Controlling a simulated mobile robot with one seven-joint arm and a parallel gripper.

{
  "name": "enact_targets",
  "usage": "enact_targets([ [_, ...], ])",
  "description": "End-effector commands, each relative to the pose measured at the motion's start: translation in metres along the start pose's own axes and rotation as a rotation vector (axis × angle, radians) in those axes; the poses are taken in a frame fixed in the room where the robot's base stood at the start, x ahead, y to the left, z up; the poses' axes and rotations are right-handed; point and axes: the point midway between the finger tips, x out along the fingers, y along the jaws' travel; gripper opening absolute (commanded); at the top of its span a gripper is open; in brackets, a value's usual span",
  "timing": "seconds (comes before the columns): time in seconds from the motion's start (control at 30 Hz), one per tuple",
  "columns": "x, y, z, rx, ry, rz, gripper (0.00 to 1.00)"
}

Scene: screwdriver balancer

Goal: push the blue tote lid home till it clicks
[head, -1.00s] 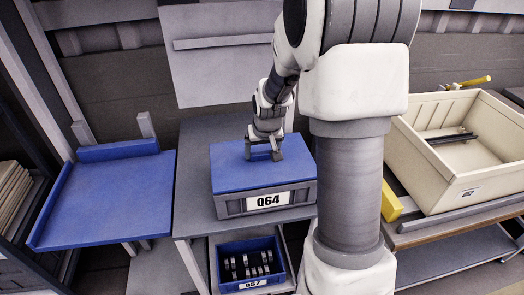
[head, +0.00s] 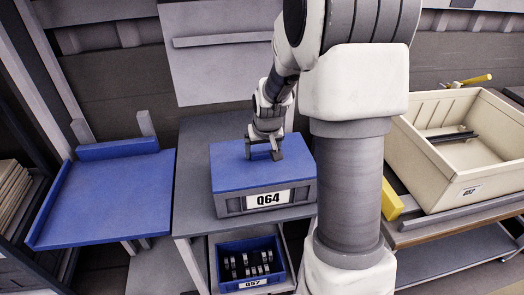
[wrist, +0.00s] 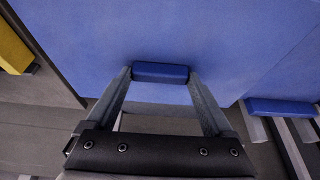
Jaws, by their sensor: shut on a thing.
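The blue tote lid (head: 232,172) lies flat on top of the grey tote (head: 232,206) labelled Q64, on a grey table. Its edges look lined up with the tote's rim; I cannot tell whether any gap is left between them. My gripper (head: 263,153) points down at the middle of the lid. In the wrist view my gripper (wrist: 160,76) has its two fingers on either end of a short blue handle (wrist: 160,70) on the lid (wrist: 215,35). The fingers hide the handle's ends.
A blue tray-like platform (head: 110,198) stands to the left. A blue bin (head: 236,270) with dark parts sits on a shelf below the table. A cream crate (head: 425,185) and a yellow block (head: 391,199) are to the right. The grey table (head: 192,190) has a bare strip left of the tote.

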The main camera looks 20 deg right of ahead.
Motion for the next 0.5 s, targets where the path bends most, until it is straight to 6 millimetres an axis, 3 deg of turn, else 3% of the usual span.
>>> enact_targets([
  [0.07,0.0002,-0.0001,0.0004,0.000,-0.001,0.000,0.20],
  [0.1,0.0002,-0.0001,0.0004,0.000,-0.001,0.000,0.94],
  [0.13,0.0002,-0.0001,0.0004,0.000,-0.001,0.000,0.99],
  [0.5,-0.0071,0.0000,-0.0003,0.000,0.000,0.000,1.00],
])
